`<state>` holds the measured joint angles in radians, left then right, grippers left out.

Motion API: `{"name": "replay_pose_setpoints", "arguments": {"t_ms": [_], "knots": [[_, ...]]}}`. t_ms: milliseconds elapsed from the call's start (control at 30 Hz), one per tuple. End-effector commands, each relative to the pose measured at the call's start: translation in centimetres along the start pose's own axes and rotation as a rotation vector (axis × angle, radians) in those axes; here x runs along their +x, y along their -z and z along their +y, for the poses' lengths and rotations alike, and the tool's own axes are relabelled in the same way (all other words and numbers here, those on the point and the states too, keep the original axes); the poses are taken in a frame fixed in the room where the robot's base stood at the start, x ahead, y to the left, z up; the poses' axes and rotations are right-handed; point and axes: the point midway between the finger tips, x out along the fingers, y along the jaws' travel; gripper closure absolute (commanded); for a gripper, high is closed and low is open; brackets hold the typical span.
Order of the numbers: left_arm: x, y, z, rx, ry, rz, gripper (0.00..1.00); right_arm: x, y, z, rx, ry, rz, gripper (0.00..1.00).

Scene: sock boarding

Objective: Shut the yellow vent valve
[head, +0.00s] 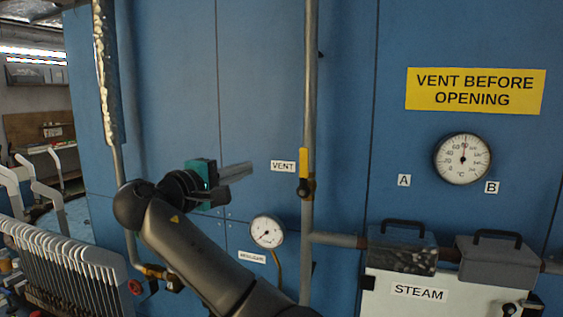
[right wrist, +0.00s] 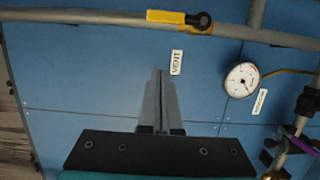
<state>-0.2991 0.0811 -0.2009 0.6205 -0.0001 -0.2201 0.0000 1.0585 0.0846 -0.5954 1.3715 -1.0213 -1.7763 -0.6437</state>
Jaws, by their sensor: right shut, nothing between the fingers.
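The yellow vent valve handle (head: 303,163) stands upright, in line with the vertical pipe (head: 310,90), above its dark valve body (head: 306,188). A white VENT label (head: 283,166) is just left of it. In the right wrist view the yellow handle (right wrist: 166,16) lies along the pipe at the top. My right gripper (head: 250,170) is left of the label and apart from the handle. Its fingers (right wrist: 160,78) are together and empty, pointing toward the VENT label in the wrist view. My left gripper is not in view.
A pressure gauge (head: 267,231) sits below the label, left of the pipe. A horizontal pipe (head: 335,239) branches right toward two handled blocks (head: 403,248) above the STEAM panel (head: 450,296). A dial thermometer (head: 463,158) is at right. A rack of white boards (head: 65,265) stands lower left.

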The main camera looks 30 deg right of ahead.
Motion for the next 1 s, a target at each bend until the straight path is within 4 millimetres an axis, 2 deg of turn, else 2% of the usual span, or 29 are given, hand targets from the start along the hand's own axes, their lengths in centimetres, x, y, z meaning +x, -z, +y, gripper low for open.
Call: {"name": "replay_pose_setpoints", "arguments": {"t_ms": [167, 267, 367, 733, 1000], "knots": [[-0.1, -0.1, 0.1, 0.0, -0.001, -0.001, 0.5, 0.2, 0.0, -0.1, -0.001, 0.001, 0.0, 1.0], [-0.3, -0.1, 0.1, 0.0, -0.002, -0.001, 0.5, 1.0, 0.0, 0.0, -0.003, 0.0, -0.003, 1.0], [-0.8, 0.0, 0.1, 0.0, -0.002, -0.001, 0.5, 2.5, -0.1, 0.1, -0.003, 0.001, -0.003, 1.0], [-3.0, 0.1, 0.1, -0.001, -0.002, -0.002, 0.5, 10.6, -0.1, 0.2, -0.004, 0.001, -0.003, 1.0], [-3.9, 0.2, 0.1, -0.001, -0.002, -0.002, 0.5, 10.8, -2.7, 0.0, -0.001, 0.0, 0.0, 1.0]]}}
